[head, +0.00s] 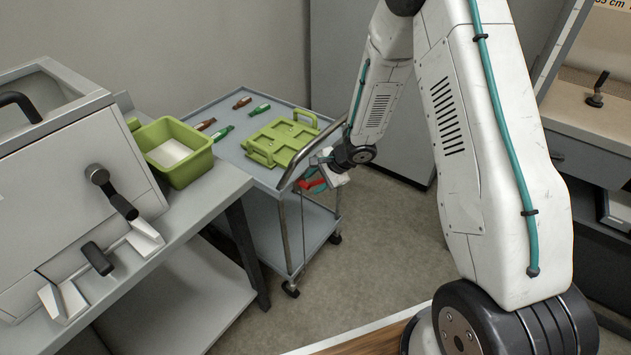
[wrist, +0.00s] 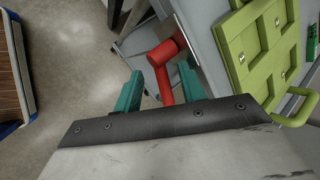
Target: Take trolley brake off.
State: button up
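The grey trolley (head: 245,162) stands beside the bench, with a metal push handle at its right end. A red brake lever (head: 314,184) is at that end, partly covered by my gripper (head: 322,178) in the head view. In the wrist view the red lever (wrist: 165,55) has a thick round head and a thinner bar. My gripper's two teal fingers (wrist: 160,75) are spread, with the lever's bar between them. Gaps show on both sides of the bar, so the fingers do not appear to grip it. The lever's lower end is hidden behind my gripper's body.
Green slotted racks (head: 283,138) and several small bottles (head: 260,110) lie on the trolley top. A green bin (head: 187,178) stands on the bench at left, near a grey machine (head: 70,170) with black handles. Open floor (head: 375,250) lies right of the trolley.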

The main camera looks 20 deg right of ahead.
jog(key=v, duration=0.6)
dwell(0.5)
